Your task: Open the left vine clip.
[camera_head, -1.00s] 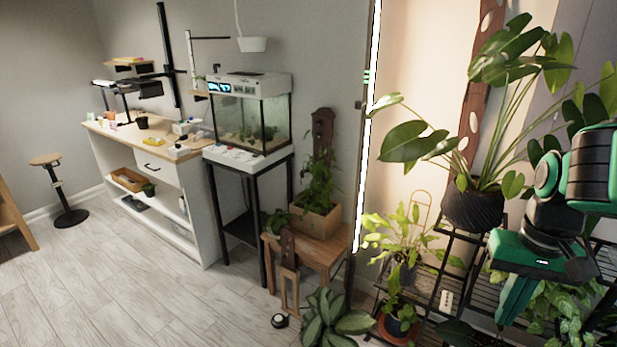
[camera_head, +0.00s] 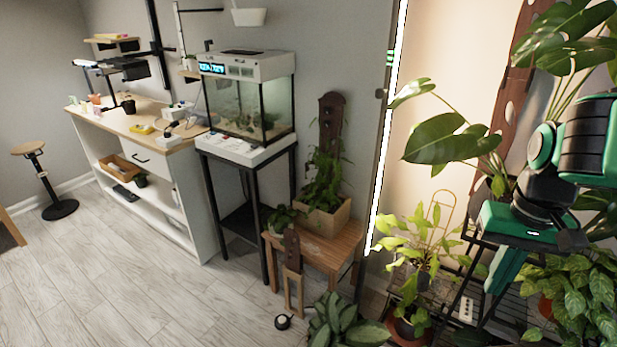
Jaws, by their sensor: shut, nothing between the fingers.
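My gripper (camera_head: 496,285) is at the right, green and black, pointing down in front of the plant shelves. Its fingers are shut and empty, and it touches no clip. I cannot make out a vine clip clearly. A vine plant (camera_head: 322,178) grows in a wooden box (camera_head: 321,220) on a small wooden stool, left of my gripper and farther away. A brown board (camera_head: 331,120) with round marks stands upright behind it. A smaller brown piece (camera_head: 291,246) stands at the stool's front left. Any clip on these is too small to tell.
A glass tank (camera_head: 248,105) on a black stand and a white workbench (camera_head: 150,165) line the wall. A large-leaved plant (camera_head: 447,139) and wire shelves crowd my gripper. A broad-leaved plant (camera_head: 340,322) and a small round device (camera_head: 284,321) are low in front.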

